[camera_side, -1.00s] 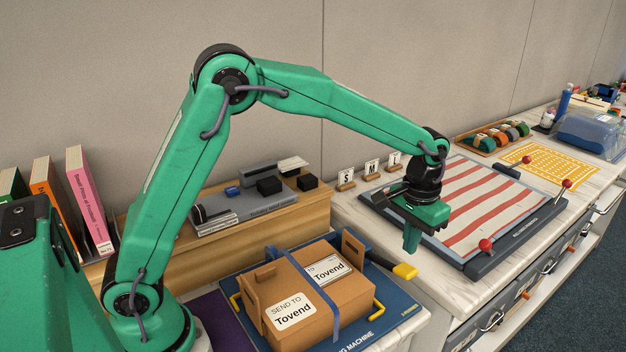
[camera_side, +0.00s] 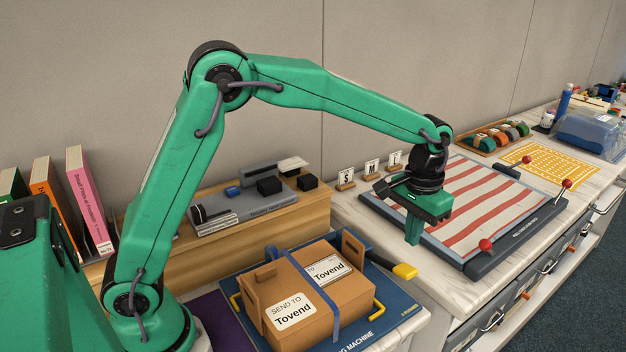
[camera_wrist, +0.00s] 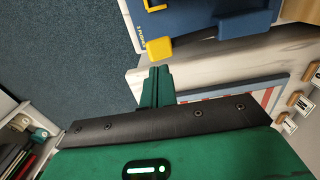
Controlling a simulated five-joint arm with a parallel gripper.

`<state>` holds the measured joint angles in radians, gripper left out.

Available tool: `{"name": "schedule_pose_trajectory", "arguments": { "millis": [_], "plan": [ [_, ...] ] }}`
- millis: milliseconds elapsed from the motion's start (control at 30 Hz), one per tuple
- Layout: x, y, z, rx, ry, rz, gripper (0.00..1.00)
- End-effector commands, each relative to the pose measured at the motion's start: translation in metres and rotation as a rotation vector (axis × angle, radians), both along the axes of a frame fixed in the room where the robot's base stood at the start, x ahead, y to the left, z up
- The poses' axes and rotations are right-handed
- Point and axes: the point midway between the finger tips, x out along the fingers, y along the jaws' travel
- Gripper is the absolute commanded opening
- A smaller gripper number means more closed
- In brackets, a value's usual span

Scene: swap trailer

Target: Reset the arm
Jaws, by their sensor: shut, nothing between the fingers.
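My green arm reaches across from the left in the side view, bent high at the elbow. My gripper (camera_side: 412,240) points down above the near left edge of the board with the red-and-white striped cloth (camera_side: 478,205). Its fingers are shut with nothing between them. In the wrist view the shut fingers (camera_wrist: 157,75) show over the counter edge, close in the picture to a yellow handle tip (camera_wrist: 159,49).
A strapped cardboard box (camera_side: 318,288) labelled Tovend sits on a blue machine base (camera_side: 398,318) below and left of my gripper. Red-knobbed posts (camera_side: 486,245) stand on the striped board's frame. S, M and L cards (camera_side: 371,168) stand behind. Books (camera_side: 88,200) stand at left.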

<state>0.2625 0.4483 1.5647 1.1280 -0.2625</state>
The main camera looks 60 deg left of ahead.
Motion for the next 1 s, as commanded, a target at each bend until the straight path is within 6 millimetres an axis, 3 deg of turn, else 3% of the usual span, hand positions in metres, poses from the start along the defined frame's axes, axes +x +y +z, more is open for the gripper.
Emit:
{"name": "schedule_pose_trajectory", "arguments": {
  "millis": [167, 433, 667, 1000],
  "plan": [
    [0.000, -0.001, 0.020, 0.000, -0.001, 0.000, 0.00],
    [-0.001, -0.001, 0.020, 0.000, 0.001, 0.000, 0.00],
    [-0.001, -0.001, 0.009, 0.001, 0.002, 0.000, 0.00],
    [-0.001, -0.001, -0.022, 0.001, 0.004, 0.000, 0.00]
  ]
}}
